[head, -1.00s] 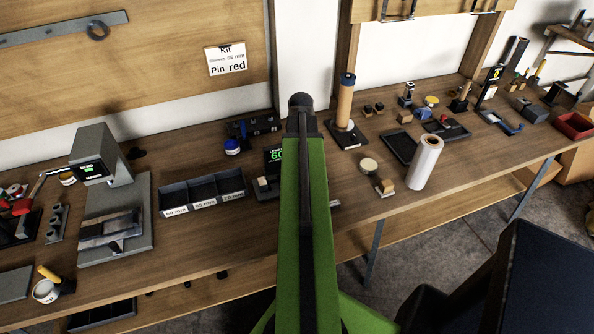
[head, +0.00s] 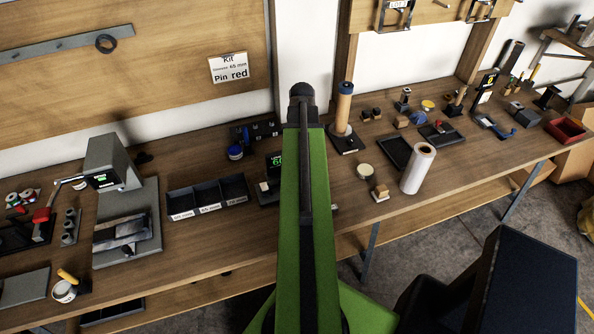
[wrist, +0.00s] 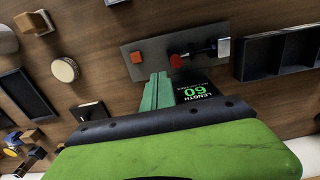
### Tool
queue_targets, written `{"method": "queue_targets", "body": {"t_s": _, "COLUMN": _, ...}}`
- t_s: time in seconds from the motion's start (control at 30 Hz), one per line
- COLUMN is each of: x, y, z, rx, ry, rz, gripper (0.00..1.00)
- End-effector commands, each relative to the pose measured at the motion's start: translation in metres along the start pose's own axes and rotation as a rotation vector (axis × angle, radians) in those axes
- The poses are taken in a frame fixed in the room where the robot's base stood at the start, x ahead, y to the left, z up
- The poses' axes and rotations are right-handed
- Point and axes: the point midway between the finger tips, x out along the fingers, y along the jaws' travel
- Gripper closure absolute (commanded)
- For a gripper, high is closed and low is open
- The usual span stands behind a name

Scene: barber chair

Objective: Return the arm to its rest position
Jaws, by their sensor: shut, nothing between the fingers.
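My green arm (head: 305,220) rises up the middle of the head view to a dark joint (head: 302,92). My gripper does not show there; the arm hides what lies behind it. In the wrist view, my gripper (wrist: 158,88) has pale teal fingers that are closed together and hold nothing. They appear over the bench, by the near edge of a grey plate (wrist: 150,52). A display reading LENGTH 60 (wrist: 197,92) is just right of the fingers. I cannot tell whether the fingers touch the plate.
The long wooden bench (head: 200,270) carries a three-part dark bin (head: 207,195), a grey press-like device (head: 118,160), a white roll (head: 418,168) and a post on a base (head: 343,110). A dark chair (head: 530,270) stands at the lower right. Grey floor shows beside it.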

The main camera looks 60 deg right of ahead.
Motion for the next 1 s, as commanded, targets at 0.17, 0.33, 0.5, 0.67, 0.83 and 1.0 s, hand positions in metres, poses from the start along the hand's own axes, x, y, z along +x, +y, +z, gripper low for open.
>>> {"method": "queue_targets", "body": {"t_s": 0.17, "x": -0.001, "y": 0.0, "z": 0.0, "rx": 0.0, "ry": 0.0, "rz": 0.0, "gripper": 1.0}}
{"method": "queue_targets", "body": {"t_s": 0.33, "x": -0.001, "y": 0.0, "z": 0.0, "rx": 0.0, "ry": 0.0, "rz": 0.0, "gripper": 1.0}}
{"method": "queue_targets", "body": {"t_s": 0.5, "x": -0.001, "y": -0.008, "z": -0.003, "rx": -0.014, "ry": 0.0, "rz": 0.0, "gripper": 1.0}}
{"method": "queue_targets", "body": {"t_s": 0.67, "x": -0.001, "y": -0.092, "z": -0.024, "rx": -0.164, "ry": 0.0, "rz": -0.001, "gripper": 1.0}}
{"method": "queue_targets", "body": {"t_s": 0.83, "x": -0.001, "y": -0.243, "z": -0.021, "rx": -0.426, "ry": 0.0, "rz": 0.0, "gripper": 1.0}}
{"method": "queue_targets", "body": {"t_s": 1.0, "x": -0.001, "y": -0.384, "z": 0.024, "rx": -0.647, "ry": 0.0, "rz": 0.0, "gripper": 1.0}}
